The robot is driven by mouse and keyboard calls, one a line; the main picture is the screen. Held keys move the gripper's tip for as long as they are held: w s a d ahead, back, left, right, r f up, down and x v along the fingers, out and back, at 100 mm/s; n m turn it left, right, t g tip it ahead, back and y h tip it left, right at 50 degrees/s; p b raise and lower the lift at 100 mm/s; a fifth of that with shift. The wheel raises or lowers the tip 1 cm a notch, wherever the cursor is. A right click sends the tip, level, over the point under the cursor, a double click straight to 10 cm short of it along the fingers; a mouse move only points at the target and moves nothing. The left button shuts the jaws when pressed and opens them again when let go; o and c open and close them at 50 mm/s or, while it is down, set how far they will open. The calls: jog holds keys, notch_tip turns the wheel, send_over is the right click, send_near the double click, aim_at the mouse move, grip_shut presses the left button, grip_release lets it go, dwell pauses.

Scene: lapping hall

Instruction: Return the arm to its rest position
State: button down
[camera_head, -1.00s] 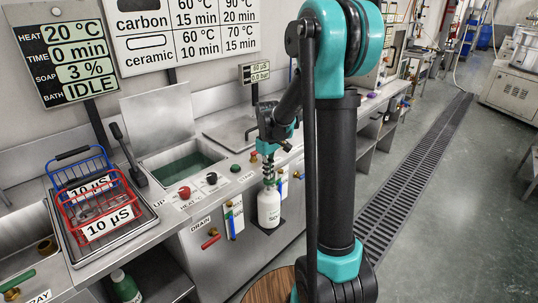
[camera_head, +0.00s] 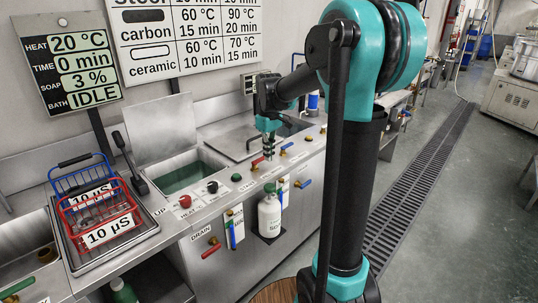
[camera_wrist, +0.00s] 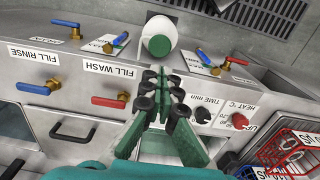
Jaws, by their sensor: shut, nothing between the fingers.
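My arm reaches up and over from the right in the head view. My gripper (camera_head: 268,152) hangs over the front edge of the steel bench, above a white bottle (camera_head: 270,218) on the bench front. A gap shows between the fingers and the bottle. In the wrist view my gripper (camera_wrist: 165,84) has its dark fingertips together with nothing between them. The white bottle with a green top (camera_wrist: 159,34) lies beyond the fingertips in that view, apart from them.
A blue basket (camera_head: 85,162) and a red basket (camera_head: 97,218) stand on a tray at left. The bath (camera_head: 185,172) is open. Valve handles and knobs line the bench front, including a red knob (camera_wrist: 239,121) near the fingers.

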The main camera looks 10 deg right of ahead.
dwell(0.5)
jog(key=s+d+f+m+t, duration=0.1)
jog(key=s+f+m, duration=0.1)
jog(key=s+f, duration=0.2)
jog(key=s+d+f+m+t, duration=0.1)
jog(key=s+f, duration=0.4)
jog(key=s, duration=0.6)
jog(key=s+d+f+m+t, duration=0.2)
jog(key=s+f+m, duration=0.2)
jog(key=s, duration=0.4)
jog(key=shift+s+d+f, duration=0.15)
jog(key=shift+d+f, duration=0.25)
jog(key=shift+f, duration=0.35)
